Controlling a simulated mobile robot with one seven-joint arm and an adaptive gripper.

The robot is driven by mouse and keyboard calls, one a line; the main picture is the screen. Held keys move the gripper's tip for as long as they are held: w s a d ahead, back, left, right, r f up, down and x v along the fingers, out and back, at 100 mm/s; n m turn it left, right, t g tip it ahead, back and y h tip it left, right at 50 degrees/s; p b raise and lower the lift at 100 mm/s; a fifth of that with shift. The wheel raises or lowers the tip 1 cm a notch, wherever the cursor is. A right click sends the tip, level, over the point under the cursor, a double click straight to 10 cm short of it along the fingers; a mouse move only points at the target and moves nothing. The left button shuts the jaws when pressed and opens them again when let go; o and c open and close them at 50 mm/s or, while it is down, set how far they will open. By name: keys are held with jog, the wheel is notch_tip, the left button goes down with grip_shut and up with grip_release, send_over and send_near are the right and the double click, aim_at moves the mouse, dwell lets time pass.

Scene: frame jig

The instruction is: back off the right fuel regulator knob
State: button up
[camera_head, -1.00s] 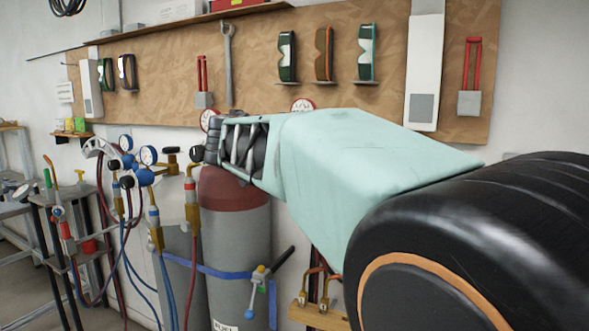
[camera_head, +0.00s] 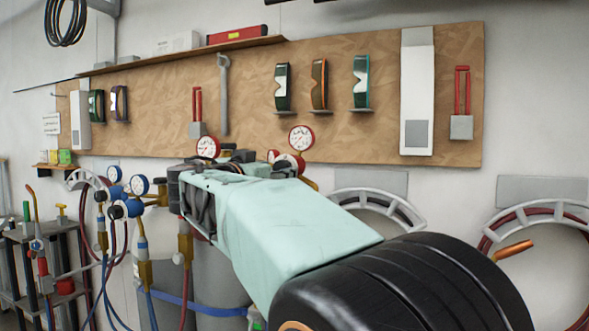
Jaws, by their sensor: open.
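Red-rimmed fuel gauges show past my arm: one at the left (camera_head: 207,148), one at the right (camera_head: 301,138), and others partly covered lower down. The right fuel regulator's body and knob are mostly hidden behind my mint-green arm, and I cannot pick the knob out. My gripper (camera_head: 181,190) is at the left end of that arm, in front of the cylinder tops. Its dark fingers are open, with nothing seen between them. I cannot tell whether they touch anything.
Blue-rimmed gauges (camera_head: 139,185) with brass fittings and hoses stand close left of my gripper. A grey cylinder (camera_head: 215,270) with a blue strap is below. Behind is a tool board (camera_head: 250,120) with goggles and a wrench. Hose reels (camera_head: 545,215) hang at right.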

jog(key=shift+x, duration=1.4)
jog(key=shift+c, duration=0.4)
jog(key=c, duration=1.1)
